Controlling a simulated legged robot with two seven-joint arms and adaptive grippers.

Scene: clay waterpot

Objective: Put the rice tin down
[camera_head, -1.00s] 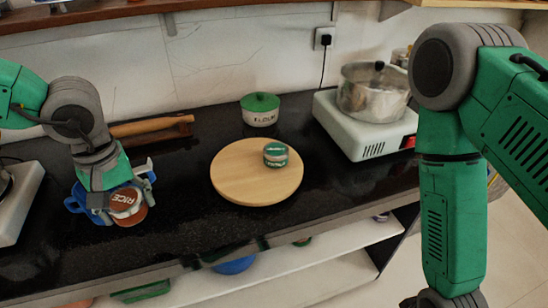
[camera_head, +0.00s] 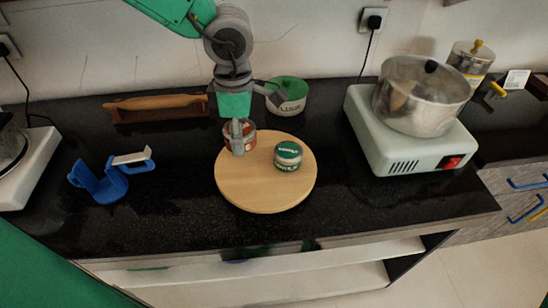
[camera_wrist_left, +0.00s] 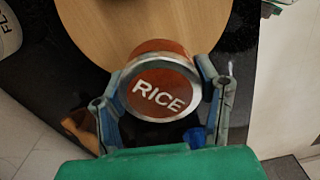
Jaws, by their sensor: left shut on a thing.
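The rice tin (camera_head: 248,141) is a small reddish-brown tin. My left gripper (camera_head: 238,146) is shut on it at the upper left rim of the round wooden board (camera_head: 265,194). In the left wrist view the tin's lid reading RICE (camera_wrist_left: 160,93) sits between the two fingers, with the board behind it. In the head view the fingers cover part of the tin, and I cannot tell whether its base touches the board. A green tin with a pale band (camera_head: 288,156) stands on the board, right of the rice tin. My right gripper is out of view.
A blue holder (camera_head: 100,185) stands on the black counter at left. A green-lidded pot (camera_head: 287,97) is behind the board. A wooden rolling pin (camera_head: 155,103) lies at the back left. A steel pot (camera_head: 420,98) on a white stove (camera_head: 385,140) stands at right. The front counter is clear.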

